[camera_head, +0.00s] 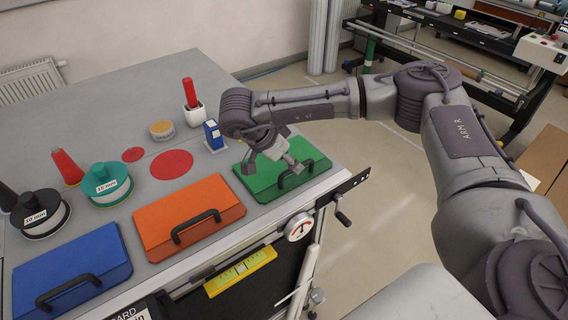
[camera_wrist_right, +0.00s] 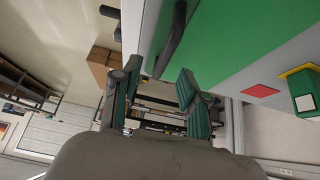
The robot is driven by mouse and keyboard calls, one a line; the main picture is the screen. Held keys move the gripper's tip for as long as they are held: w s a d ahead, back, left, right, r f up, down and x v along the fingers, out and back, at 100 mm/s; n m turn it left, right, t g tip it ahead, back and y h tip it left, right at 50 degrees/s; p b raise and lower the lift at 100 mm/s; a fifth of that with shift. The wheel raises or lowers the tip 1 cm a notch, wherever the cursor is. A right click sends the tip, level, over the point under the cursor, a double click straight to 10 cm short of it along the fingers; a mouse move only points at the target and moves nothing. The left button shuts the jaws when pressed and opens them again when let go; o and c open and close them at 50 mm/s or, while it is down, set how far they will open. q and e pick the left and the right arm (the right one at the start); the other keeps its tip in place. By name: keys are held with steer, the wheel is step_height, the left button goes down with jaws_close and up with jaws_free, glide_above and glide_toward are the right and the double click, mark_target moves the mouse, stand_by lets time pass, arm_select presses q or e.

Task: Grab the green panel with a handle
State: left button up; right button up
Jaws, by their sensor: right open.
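The green panel (camera_head: 266,184) lies flat at the right end of the workbench, with a dark handle (camera_head: 287,180) along its front side. My right gripper (camera_head: 274,167) is over the panel, open, with its fingers near the handle and partly covering the panel. In the right wrist view the green panel (camera_wrist_right: 235,35) fills the upper right. Its dark handle (camera_wrist_right: 173,38) is just beyond the open fingers (camera_wrist_right: 159,72), with nothing between them. Whether a finger touches the panel cannot be told. My left gripper is not in view.
An orange panel (camera_head: 180,205) and a blue panel (camera_head: 85,255) with handles lie to the left on the workbench (camera_head: 110,100). A blue block (camera_head: 213,135), a red-topped white holder (camera_head: 194,110) and a yellow tin (camera_head: 161,129) stand behind. A crank (camera_head: 342,212) juts from the bench's right edge.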

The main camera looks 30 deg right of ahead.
steer(key=shift+d+f+p, duration=0.35)
steer(key=shift+f+p, duration=0.05)
steer(key=shift+f, duration=0.05)
steer(key=p+x, duration=0.1)
steer(key=x, duration=0.2)
steer(key=shift+w+d+f, duration=0.15)
steer(key=shift+w+f, duration=0.05)
steer(key=shift+f, duration=0.15)
steer(key=shift+d+f, duration=0.15)
steer(key=shift+f, duration=0.15)
jaws_close()
